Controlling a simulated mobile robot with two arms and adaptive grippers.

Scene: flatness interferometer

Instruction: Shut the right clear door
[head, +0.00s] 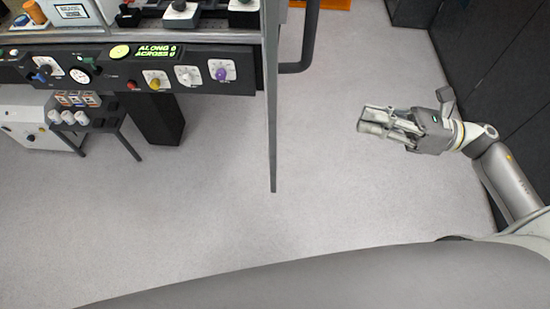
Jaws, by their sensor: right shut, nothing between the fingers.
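The right clear door (271,130) shows nearly edge-on as a thin grey strip at the right end of the machine. It stands open and swung out toward me, past the front of the control panel. A dark bar handle (308,45) is on its right side. My right gripper (364,121) is shut and empty over open floor, to the right of the door and apart from it. Its fingers point left, toward the door. My left gripper is not in view.
The control panel (105,66) with coloured knobs and a green "ALONG 0 ACROSS 0" display (157,50) is left of the door. A small side table (100,122) with white cups stands lower left. Dark cabinets (480,60) line the right. The floor between is clear.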

